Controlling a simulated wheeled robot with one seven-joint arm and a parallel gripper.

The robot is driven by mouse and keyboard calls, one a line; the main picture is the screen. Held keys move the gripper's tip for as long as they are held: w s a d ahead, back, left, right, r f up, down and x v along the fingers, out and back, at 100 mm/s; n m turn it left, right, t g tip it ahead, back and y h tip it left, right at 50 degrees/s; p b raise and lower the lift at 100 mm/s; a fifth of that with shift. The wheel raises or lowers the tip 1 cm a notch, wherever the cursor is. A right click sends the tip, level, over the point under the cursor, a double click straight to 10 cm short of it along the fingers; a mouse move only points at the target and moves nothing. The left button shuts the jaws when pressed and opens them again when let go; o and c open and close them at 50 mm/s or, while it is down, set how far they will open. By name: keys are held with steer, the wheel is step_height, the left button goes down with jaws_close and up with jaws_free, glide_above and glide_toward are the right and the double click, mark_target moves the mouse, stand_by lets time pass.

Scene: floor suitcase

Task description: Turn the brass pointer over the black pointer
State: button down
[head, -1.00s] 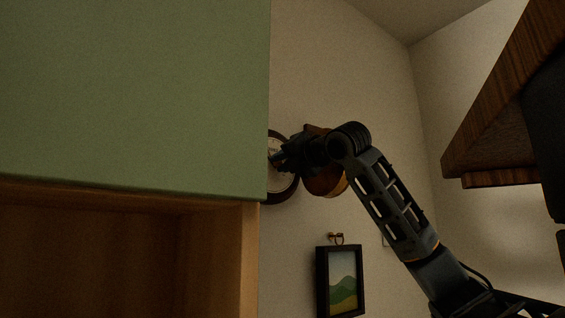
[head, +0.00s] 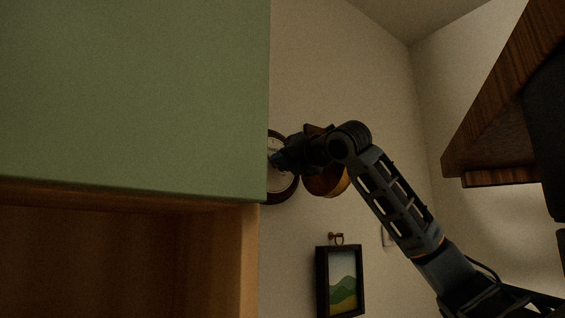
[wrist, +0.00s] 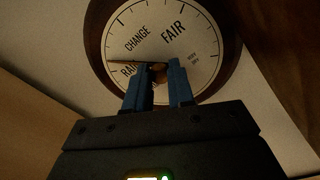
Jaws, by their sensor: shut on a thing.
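A round barometer (wrist: 97,50) with a dark wooden rim and a pale dial hangs on the wall. Its dial reads CHANGE, FAIR and part of RAIN. In the head view the barometer (head: 291,190) is partly hidden by the green cabinet and my arm. A thin dark pointer (wrist: 122,61) runs left from the dial's centre, between CHANGE and RAIN. My gripper (wrist: 161,69) has its blue fingers at the centre, shut on a small brass knob (wrist: 158,71). I cannot make out the brass pointer apart from the knob; the fingers cover the lower dial.
A green cabinet (head: 130,90) with an open wooden compartment fills the left of the head view, close to the barometer. A round amber-brown object (head: 328,182) is behind my wrist. A framed picture (head: 341,280) hangs below. A dark wooden shelf (head: 500,120) juts in at right.

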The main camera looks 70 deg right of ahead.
steer(key=c, duration=1)
jaws_free()
steer(key=shift+b+v, duration=0.95)
steer(key=shift+v, duration=2.95)
steer(key=shift+f, duration=0.1)
